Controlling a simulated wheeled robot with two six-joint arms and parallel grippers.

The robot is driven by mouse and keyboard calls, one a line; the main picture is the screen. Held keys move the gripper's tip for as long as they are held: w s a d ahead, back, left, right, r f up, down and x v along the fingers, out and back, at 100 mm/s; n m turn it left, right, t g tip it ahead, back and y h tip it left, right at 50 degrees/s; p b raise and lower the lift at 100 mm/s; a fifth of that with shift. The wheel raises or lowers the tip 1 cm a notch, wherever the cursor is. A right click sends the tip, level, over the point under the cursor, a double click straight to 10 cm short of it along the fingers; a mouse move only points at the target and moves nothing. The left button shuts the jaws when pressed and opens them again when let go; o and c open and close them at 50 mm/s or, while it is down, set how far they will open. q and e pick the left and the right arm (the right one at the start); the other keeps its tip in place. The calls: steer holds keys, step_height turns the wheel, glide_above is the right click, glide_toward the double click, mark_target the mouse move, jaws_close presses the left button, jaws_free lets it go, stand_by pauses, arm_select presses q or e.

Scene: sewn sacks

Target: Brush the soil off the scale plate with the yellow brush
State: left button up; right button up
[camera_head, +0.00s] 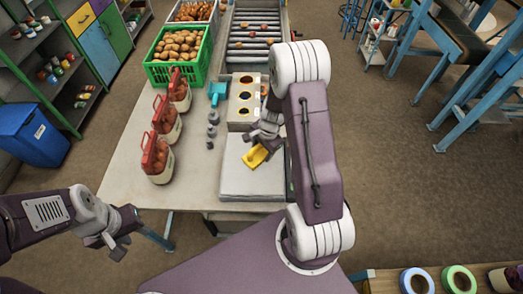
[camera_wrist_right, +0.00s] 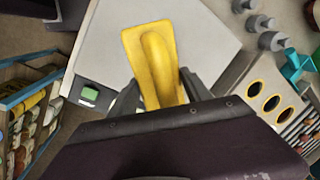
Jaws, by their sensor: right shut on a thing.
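The yellow brush (camera_head: 255,156) is held in my right gripper (camera_head: 266,138), over the light grey scale plate (camera_head: 240,180). In the right wrist view the brush (camera_wrist_right: 155,60) sits between the two dark fingers (camera_wrist_right: 158,92), which are shut on it. The scale plate (camera_wrist_right: 205,35) lies beneath it there. Whether the bristles touch the plate is not clear, and I make out no soil on the visible part. My left gripper (camera_head: 118,246) is at the lower left, away from the table; its finger gap is too small to judge.
Grey weights (camera_head: 212,131) and a teal scoop (camera_head: 217,90) lie near the plate. Behind it are a block with round holes (camera_head: 243,100), a green crate of potatoes (camera_head: 178,55) and a roller conveyor (camera_head: 253,30). The table's front left is clear.

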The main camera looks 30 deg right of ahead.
steer(key=shift+s+d+r+p, duration=0.1)
steer(key=shift+d+r+p, duration=0.1)
steer(key=shift+r+p, duration=0.7)
steer(key=shift+a+r, duration=0.15)
steer(key=shift+a, duration=0.05)
steer(key=shift+d, duration=0.15)
